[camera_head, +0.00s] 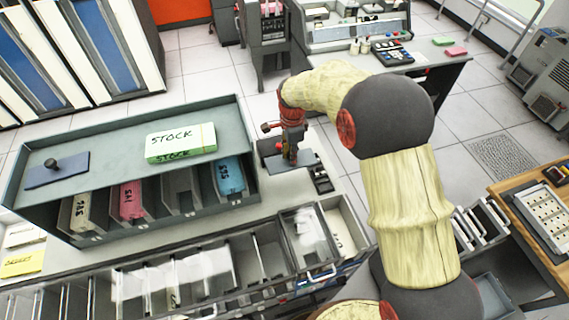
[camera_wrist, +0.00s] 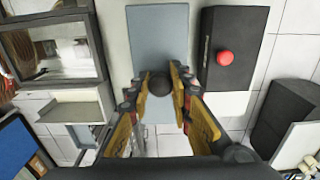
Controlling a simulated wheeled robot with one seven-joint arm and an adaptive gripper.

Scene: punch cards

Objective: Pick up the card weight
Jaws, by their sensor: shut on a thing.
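My gripper (camera_head: 291,150) is shut on the round dark knob of a card weight, a flat blue-grey plate (camera_head: 287,162). In the wrist view the knob (camera_wrist: 160,85) sits between the two yellow-padded fingertips (camera_wrist: 160,88), and the plate (camera_wrist: 157,35) extends beyond them. I cannot tell how far the plate is above the counter. A second, similar plate with a black knob (camera_head: 54,163) lies at the left on top of the grey-green rack.
The rack (camera_head: 100,130) holds several labelled card bundles, with a green-edged STOCK stack (camera_head: 180,140) on top. A black box with a red button (camera_wrist: 224,57) is right of the held plate. Card bins (camera_head: 200,275) line the front.

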